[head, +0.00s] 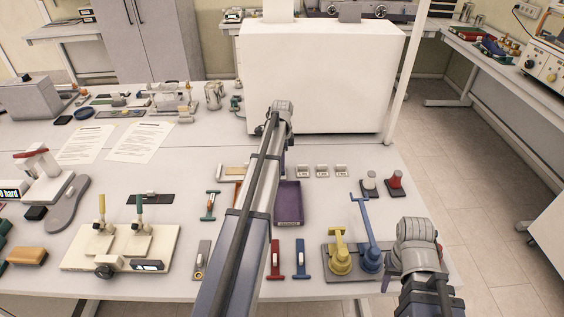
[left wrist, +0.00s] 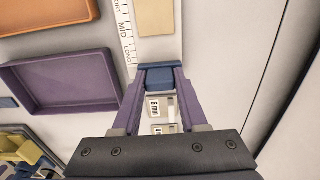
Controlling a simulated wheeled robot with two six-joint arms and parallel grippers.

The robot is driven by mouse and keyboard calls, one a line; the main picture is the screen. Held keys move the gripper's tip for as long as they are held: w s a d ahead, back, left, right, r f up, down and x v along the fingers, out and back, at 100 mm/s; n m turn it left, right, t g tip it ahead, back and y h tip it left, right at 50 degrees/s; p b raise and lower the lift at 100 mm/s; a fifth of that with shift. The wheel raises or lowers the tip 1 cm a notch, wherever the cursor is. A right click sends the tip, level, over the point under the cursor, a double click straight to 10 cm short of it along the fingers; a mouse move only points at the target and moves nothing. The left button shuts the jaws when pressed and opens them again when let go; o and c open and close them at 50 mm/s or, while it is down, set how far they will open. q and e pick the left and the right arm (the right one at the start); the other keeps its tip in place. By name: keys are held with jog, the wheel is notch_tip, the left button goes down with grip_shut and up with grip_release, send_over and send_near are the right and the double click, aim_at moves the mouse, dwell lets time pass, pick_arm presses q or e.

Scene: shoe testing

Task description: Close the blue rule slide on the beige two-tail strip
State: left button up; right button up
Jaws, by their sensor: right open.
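The beige strip (left wrist: 155,18) lies flat beside a white scale with printed marks in the left wrist view; its left part shows in the head view (head: 232,172). The blue rule slide (left wrist: 160,78) is at the strip's near end. My left gripper (left wrist: 161,72) has its two purple fingers on either side of the slide, with no gap visible between them and it. The strip's two tails are not distinguishable. In the head view my left arm hides the slide and most of the left gripper. My right gripper (head: 414,262) is open and empty at the right front.
A purple tray (head: 289,204) and an orange tray (left wrist: 48,12) lie beside the strip. Small labelled blocks (head: 322,171) stand near it; a 6 mm one shows between my left fingers. A yellow and blue fixture (head: 352,255) stands near my right gripper. A large white box (head: 325,85) stands behind.

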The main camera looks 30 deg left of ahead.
pick_arm(q)
grip_shut()
dwell(0.9)
